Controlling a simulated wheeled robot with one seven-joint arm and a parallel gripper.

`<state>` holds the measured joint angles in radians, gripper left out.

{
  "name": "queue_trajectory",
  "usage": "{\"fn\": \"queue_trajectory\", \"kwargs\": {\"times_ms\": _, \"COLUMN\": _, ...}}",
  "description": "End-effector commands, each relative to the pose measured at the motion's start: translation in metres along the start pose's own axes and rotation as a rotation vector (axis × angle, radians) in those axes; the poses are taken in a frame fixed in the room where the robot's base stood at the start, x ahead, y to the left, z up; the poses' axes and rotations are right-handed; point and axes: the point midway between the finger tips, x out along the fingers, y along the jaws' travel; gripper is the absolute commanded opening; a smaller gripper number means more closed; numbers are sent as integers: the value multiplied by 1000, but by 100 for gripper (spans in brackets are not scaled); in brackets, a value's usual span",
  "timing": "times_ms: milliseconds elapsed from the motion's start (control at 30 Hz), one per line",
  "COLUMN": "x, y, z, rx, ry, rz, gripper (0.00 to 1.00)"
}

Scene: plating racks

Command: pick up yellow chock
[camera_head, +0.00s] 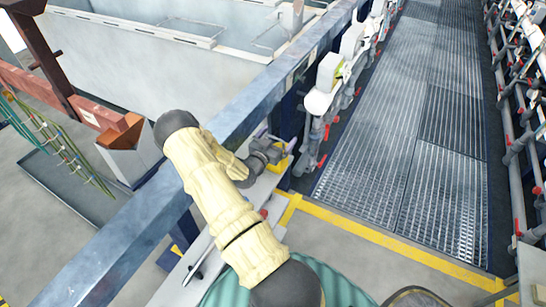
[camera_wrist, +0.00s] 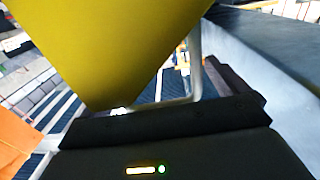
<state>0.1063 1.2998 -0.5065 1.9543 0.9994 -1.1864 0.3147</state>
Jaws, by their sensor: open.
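The yellow chock (camera_wrist: 120,45) fills the upper left of the wrist view, very close to the camera and in front of my gripper. In the head view a small yellow part (camera_head: 281,163) shows beside my gripper (camera_head: 270,152), mostly hidden by it, on or near a light grey ledge. My gripper is open. Its dark body (camera_wrist: 165,130) crosses the bottom of the wrist view, with a dark finger at the right. Whether the jaws touch the chock or lie around it cannot be told.
A long blue-grey beam (camera_head: 115,250) runs diagonally beside my arm. Pale tanks (camera_head: 140,65) stand behind it. A row of pipes and white fittings (camera_head: 322,100) stands right of the gripper, along a metal grating walkway (camera_head: 410,130). An orange surface (camera_wrist: 15,145) shows lower left in the wrist view.

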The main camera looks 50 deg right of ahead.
Motion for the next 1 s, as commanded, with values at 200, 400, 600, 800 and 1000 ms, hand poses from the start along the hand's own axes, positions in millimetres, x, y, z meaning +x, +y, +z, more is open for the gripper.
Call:
{"fn": "queue_trajectory", "kwargs": {"times_ms": 200, "x": 0, "y": 0, "z": 0, "rx": 0, "ry": 0, "rz": 0, "gripper": 63}}
{"fn": "queue_trajectory", "kwargs": {"times_ms": 400, "x": 0, "y": 0, "z": 0, "rx": 0, "ry": 0, "rz": 0, "gripper": 24}}
{"fn": "queue_trajectory", "kwargs": {"times_ms": 600, "x": -1, "y": -1, "z": -1, "rx": 1, "ry": 3, "rz": -1, "gripper": 11}}
{"fn": "queue_trajectory", "kwargs": {"times_ms": 800, "x": -1, "y": -1, "z": -4, "rx": 1, "ry": 3, "rz": -1, "gripper": 11}}
{"fn": "queue_trajectory", "kwargs": {"times_ms": 1000, "x": 0, "y": -1, "z": -23, "rx": 3, "ry": 5, "rz": 0, "gripper": 11}}
